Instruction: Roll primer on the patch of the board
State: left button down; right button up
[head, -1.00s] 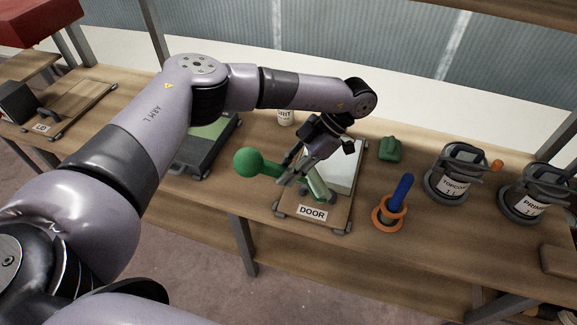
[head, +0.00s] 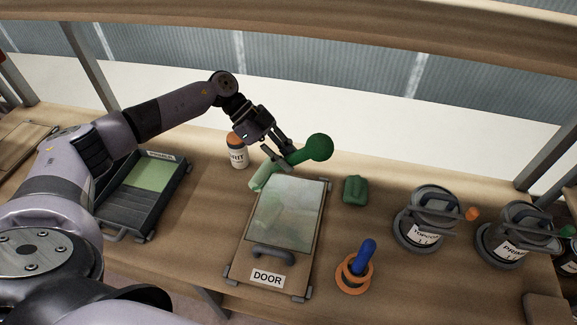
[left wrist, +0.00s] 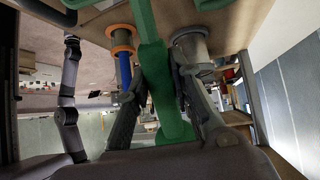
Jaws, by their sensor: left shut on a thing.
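My left gripper (head: 280,157) is shut on the green roller's handle, whose round end (head: 318,147) points right. The pale green roller sleeve (head: 261,177) is tilted, left of the far-left corner of the board marked DOOR (head: 236,270). I cannot tell whether the sleeve touches anything. The board's pale patch (head: 290,195) has a greenish, uneven tint, stronger in its nearer part. The primer tray (head: 113,207), with a green area at its far end, stands left of the board. In the left wrist view the green handle (left wrist: 160,80) runs between the fingers. My right gripper is not in view.
Right of the board are a green block (head: 355,189), a blue-handled tool in an orange ring (head: 358,265) and cans (head: 425,215). Bench between board and cans is partly clear.

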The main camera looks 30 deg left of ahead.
pick_arm(q)
notch_tip(320, 180, down, 6)
jog(key=w+n+t+b, duration=0.2)
jog(key=b, duration=0.6)
jog(key=shift+w, duration=0.35)
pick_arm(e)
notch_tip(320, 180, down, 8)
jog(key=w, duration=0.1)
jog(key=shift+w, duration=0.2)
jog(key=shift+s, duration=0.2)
pick_arm(q)
jog(key=shift+f+b, duration=0.35)
jog(key=shift+f, duration=0.65)
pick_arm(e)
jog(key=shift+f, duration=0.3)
